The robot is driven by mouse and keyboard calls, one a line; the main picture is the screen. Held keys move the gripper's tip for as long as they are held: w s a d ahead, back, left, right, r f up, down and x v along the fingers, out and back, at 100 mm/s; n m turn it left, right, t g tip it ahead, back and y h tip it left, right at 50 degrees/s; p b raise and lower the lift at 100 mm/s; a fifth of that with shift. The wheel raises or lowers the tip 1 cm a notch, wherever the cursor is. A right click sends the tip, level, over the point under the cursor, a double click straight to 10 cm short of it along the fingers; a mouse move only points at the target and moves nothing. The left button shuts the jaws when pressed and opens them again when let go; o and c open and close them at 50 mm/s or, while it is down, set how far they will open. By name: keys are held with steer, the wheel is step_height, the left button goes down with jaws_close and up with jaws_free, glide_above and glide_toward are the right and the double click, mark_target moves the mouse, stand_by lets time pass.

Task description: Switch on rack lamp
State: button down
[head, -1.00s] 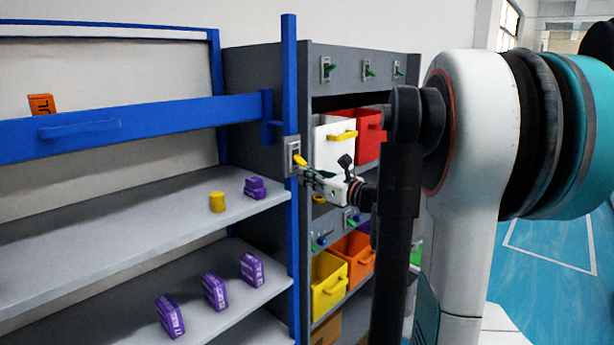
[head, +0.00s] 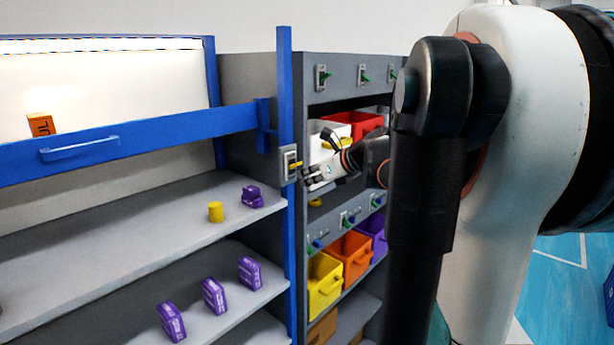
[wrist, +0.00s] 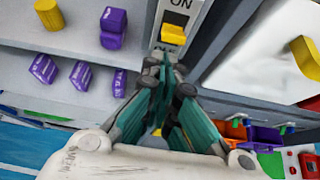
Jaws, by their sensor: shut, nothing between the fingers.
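The rack lamp shows as a bright lit strip (head: 100,45) under the top beam of the blue rack, and the back panel below it is brightly lit. The rack lamp switch (head: 290,164) is a grey plate with a yellow lever on the blue upright. In the wrist view the yellow lever (wrist: 173,34) lies below the word ON on the plate. My gripper (head: 307,178) is shut and empty, just right of the switch in the head view. In the wrist view its fingertips (wrist: 163,66) are just below the lever; whether they touch the plate I cannot tell.
The blue crossbar (head: 130,137) with a handle spans the rack. Purple boxes (head: 252,197) and a yellow cylinder (head: 216,212) stand on the shelves. To the right is a dark cabinet (head: 345,72) with switches and coloured bins (head: 325,283).

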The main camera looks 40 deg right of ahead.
steer(key=shift+r, duration=0.1)
steer(key=shift+r+p, duration=0.45)
steer(key=shift+r, duration=0.3)
steer(key=shift+f, duration=0.15)
steer(key=p+v, duration=0.2)
steer(key=v, duration=0.7)
steer(key=shift+s+f, duration=0.2)
steer(key=shift+s, duration=0.25)
steer(key=shift+d, duration=0.1)
steer(key=shift+f, duration=0.1)
